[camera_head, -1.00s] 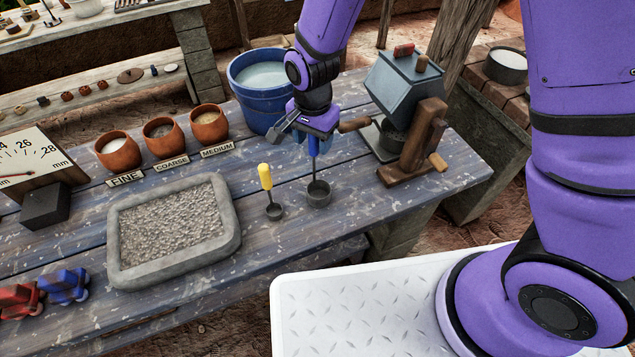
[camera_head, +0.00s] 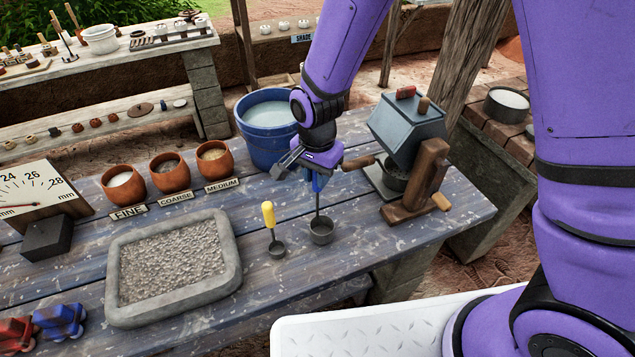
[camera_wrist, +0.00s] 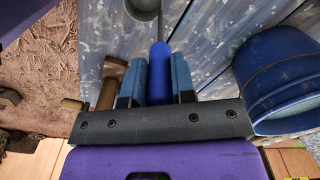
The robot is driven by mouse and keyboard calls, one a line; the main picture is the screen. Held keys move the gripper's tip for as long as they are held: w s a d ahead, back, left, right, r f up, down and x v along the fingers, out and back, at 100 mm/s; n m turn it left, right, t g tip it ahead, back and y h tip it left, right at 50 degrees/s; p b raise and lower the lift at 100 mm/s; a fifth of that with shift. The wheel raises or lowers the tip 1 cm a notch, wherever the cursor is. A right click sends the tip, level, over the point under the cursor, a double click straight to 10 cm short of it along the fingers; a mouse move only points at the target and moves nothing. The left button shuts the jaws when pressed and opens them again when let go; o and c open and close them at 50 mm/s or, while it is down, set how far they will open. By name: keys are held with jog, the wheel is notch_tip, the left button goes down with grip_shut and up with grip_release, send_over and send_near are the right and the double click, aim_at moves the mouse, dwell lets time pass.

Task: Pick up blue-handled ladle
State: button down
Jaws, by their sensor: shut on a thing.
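The blue-handled ladle (camera_head: 320,229) has a dark metal cup, a thin upright stem and a blue handle. It stands upright at the right part of the blue plank table, its cup at or just above the planks; I cannot tell which. My gripper (camera_head: 317,180) is above the cup, shut on the blue handle. In the wrist view the blue handle (camera_wrist: 159,70) sits between my two blue finger pads (camera_wrist: 160,82), and part of the grey cup (camera_wrist: 143,6) shows at the top edge. The fingertips are partly hidden in the head view.
A yellow-handled ladle (camera_head: 270,222) stands just left. A blue bucket (camera_head: 268,140) is behind, a hand-cranked mill (camera_head: 410,135) close on the right. A stone tray of gravel (camera_head: 232,262) and clay pots (camera_head: 170,174) are left. The table's front edge is clear.

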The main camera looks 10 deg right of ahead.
jog(key=s+a+r, duration=0.2)
jog(key=s+a, duration=0.2)
jog(key=s, duration=0.3)
jog(key=s+a+r, duration=0.2)
jog(key=s+a, duration=0.2)
jog(key=s, duration=0.3)
jog(key=c, duration=1.7)
grip_release()
jog(key=shift+w, duration=0.1)
jog(key=shift+c, duration=0.4)
